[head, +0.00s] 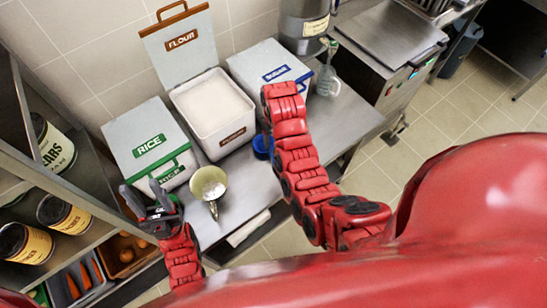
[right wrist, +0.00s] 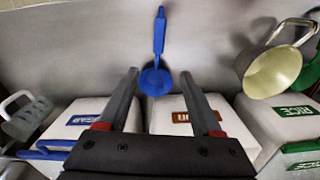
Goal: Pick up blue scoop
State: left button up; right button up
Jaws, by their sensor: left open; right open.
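The blue scoop (right wrist: 155,81) lies on the steel counter in the right wrist view, its handle pointing up the picture. In the head view only part of the blue scoop (head: 262,147) shows, beside my right arm, which hides the rest. My right gripper (right wrist: 160,74) is open, with one finger on each side of the scoop's bowl in the picture. I cannot tell the remaining height gap, and nothing shows gripped. The right gripper's fingers are hidden in the head view. My left gripper (head: 146,194) is open and empty, left of a metal scoop, in front of the rice bin.
The rice bin (head: 146,134), open flour bin (head: 238,134) and blue-labelled bin (head: 262,62) stand along the wall. A clear jug (head: 327,80) is at the far end. Shelves with cans (head: 57,150) stand at the left.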

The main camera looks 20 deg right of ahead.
notch_tip(320, 180, down, 10)
jog(key=b, duration=0.9)
jog(key=shift+s, duration=0.1)
jog(key=shift+f, duration=0.2)
jog(key=shift+f+p, duration=0.3)
jog(key=shift+f, duration=0.45)
jog(key=shift+d+f+p, duration=0.1)
jog(key=shift+f+p, duration=0.7)
jog(key=shift+p, duration=0.25)
notch_tip(320, 180, down, 2)
jog(key=shift+d+f+p, duration=0.1)
jog(key=shift+f+p, duration=0.1)
jog(key=shift+p, duration=0.45)
jog(key=shift+w+f, duration=0.2)
jog(key=shift+f, duration=0.45)
grip_shut()
